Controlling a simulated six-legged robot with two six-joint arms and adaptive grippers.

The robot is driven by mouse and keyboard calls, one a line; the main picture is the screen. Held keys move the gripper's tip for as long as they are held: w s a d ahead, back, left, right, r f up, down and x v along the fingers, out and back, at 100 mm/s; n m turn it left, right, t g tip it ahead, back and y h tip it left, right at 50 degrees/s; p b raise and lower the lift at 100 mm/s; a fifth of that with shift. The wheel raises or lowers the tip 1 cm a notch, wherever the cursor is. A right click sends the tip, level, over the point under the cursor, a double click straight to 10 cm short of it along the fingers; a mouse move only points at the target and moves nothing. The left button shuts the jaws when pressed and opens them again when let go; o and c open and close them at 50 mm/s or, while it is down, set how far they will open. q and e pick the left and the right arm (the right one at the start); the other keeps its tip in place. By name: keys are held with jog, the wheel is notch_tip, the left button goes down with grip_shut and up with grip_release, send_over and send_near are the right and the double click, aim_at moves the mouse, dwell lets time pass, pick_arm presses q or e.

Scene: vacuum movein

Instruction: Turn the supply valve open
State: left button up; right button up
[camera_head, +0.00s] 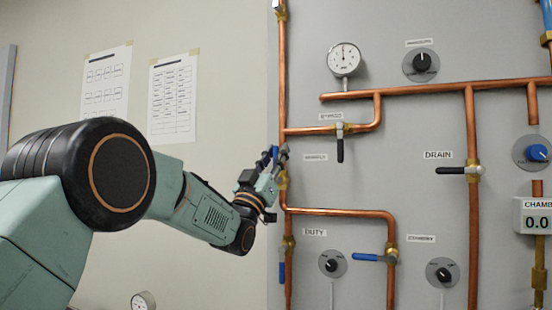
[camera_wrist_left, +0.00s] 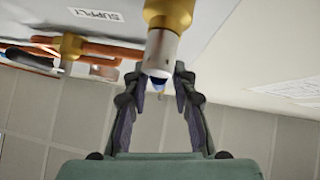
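The supply valve is on the left vertical copper pipe, beside the SUPPLY label (camera_head: 316,156). Its brass body (camera_wrist_left: 168,12) and silver stem (camera_wrist_left: 160,48) fill the top middle of the left wrist view. A bit of blue, apparently its handle, shows beyond the stem, mostly hidden. In the head view my left gripper (camera_head: 274,162) is at this valve and covers most of it. In the wrist view the gripper (camera_wrist_left: 159,78) has its fingers apart, one on each side of the stem's end. Whether they touch the valve I cannot tell. My right gripper is out of view.
Nearby on the grey panel are a black-handled valve (camera_head: 340,145), a blue-handled valve (camera_head: 375,257) and the DRAIN valve (camera_head: 460,171). A gauge (camera_head: 344,59) sits above. Copper pipes run across the panel. The wall left of it holds two paper sheets (camera_head: 173,98).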

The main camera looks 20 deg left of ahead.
pick_arm(q)
jog(key=shift+o, duration=0.7)
jog(key=shift+f, duration=0.15)
jog(key=shift+w, duration=0.1)
jog(key=shift+f, duration=0.1)
jog(key=shift+s+f, duration=0.25)
jog(key=v, duration=1.1)
jog(key=shift+s, duration=0.2)
jog(key=shift+a, duration=0.1)
